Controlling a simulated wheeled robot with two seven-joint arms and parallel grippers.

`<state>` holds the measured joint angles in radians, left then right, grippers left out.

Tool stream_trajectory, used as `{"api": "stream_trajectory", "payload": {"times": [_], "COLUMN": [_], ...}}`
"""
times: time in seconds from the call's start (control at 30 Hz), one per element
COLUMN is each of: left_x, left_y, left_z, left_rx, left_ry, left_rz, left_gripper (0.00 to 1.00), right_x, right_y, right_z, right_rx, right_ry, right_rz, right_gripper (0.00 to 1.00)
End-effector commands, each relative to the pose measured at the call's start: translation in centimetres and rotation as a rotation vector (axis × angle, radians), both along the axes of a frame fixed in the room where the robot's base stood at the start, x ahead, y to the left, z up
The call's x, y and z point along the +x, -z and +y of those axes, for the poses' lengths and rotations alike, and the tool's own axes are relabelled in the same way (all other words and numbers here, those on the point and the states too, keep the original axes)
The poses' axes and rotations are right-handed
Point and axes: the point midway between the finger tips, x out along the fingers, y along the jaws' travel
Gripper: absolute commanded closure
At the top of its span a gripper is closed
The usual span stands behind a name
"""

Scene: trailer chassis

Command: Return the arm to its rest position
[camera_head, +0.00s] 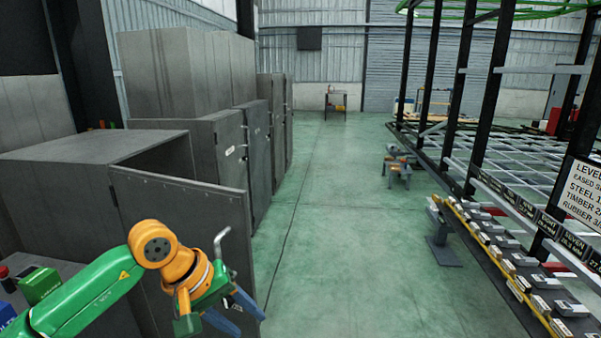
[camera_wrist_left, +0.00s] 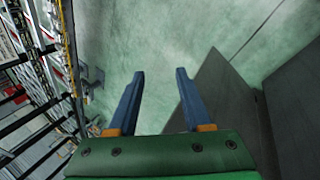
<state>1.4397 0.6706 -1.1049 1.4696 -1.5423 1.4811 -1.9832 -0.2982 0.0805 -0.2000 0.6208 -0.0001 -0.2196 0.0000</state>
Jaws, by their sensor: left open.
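My left arm (camera_head: 95,296), green with orange joints, reaches in from the lower left in the head view. My left gripper (camera_head: 250,306) has blue fingers pointing down and right, in front of the open grey cabinet door (camera_head: 180,208). Nothing is held. A bent grey metal handle (camera_head: 221,243) shows just above the gripper; I cannot tell whether they touch. My right gripper is not in view.
A row of grey cabinets (camera_head: 215,140) lines the left side. The open cabinet (camera_head: 90,146) stands nearest. The green aisle floor (camera_head: 325,230) is clear in the middle. A rack with labelled bins (camera_head: 520,285) and black posts stands at the right. A small stand (camera_head: 443,250) is beside it.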

Motion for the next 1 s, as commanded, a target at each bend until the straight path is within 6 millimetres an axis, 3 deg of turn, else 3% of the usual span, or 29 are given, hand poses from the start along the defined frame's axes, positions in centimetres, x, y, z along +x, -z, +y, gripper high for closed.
{"api": "stream_trajectory", "payload": {"times": [0.17, 0.3, 0.37, 0.4, 0.47, 0.5, 0.57, 0.6, 0.67, 0.7, 0.77, 0.8, 0.9, 1.0], "left_x": [-0.5, 1.6, 3.6, 5.1, 6.0, 5.7, 4.1, 2.3, -1.1, -3.9, -8.6, -12.1, -21.1, -29.0], "left_y": [2.0, 3.2, 5.4, 8.4, 13.9, 17.6, 23.2, 26.7, 31.8, 34.9, 39.0, 41.4, 45.8, 48.1], "left_z": [-6.9, -10.3, -9.8, -8.3, -5.2, -3.2, -0.4, 1.2, 3.4, 4.7, 6.3, 7.1, 8.5, 8.9], "left_rx": [-0.482, -0.965, -1.206, -1.381, -1.594, 1.657, 1.428, 1.299, 1.136, 1.041, 0.916, 0.842, 0.692, 0.593], "left_ry": [-0.296, -0.74, -1.037, -1.292, -1.641, 1.79, 1.634, 1.537, 1.396, 1.306, 1.173, 1.086, 0.885, 0.725], "left_rz": [0.37, 0.891, 1.219, 1.475, 1.8, -1.907, -1.66, -1.506, -1.284, -1.144, -0.937, -0.804, -0.494, -0.249], "left_gripper": [0.5, 0.5, 0.5, 0.5, 0.5, 0.5, 0.5, 0.5, 0.5, 0.5, 0.5, 0.5, 0.5, 0.5], "right_x": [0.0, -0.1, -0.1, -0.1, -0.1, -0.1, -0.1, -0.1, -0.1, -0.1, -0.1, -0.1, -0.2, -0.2], "right_y": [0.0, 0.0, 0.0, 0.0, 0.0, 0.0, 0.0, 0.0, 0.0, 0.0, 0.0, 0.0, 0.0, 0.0], "right_z": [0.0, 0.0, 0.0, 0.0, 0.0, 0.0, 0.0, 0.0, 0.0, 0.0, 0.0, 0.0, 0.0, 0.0], "right_rx": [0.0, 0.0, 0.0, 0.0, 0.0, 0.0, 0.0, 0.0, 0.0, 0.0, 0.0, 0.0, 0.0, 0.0], "right_ry": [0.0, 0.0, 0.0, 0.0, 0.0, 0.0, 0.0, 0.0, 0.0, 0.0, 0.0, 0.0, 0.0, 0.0], "right_rz": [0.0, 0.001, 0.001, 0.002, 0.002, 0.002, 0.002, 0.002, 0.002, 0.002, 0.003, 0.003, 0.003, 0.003], "right_gripper": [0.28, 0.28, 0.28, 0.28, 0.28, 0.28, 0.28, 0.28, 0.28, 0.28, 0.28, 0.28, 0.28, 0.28]}}
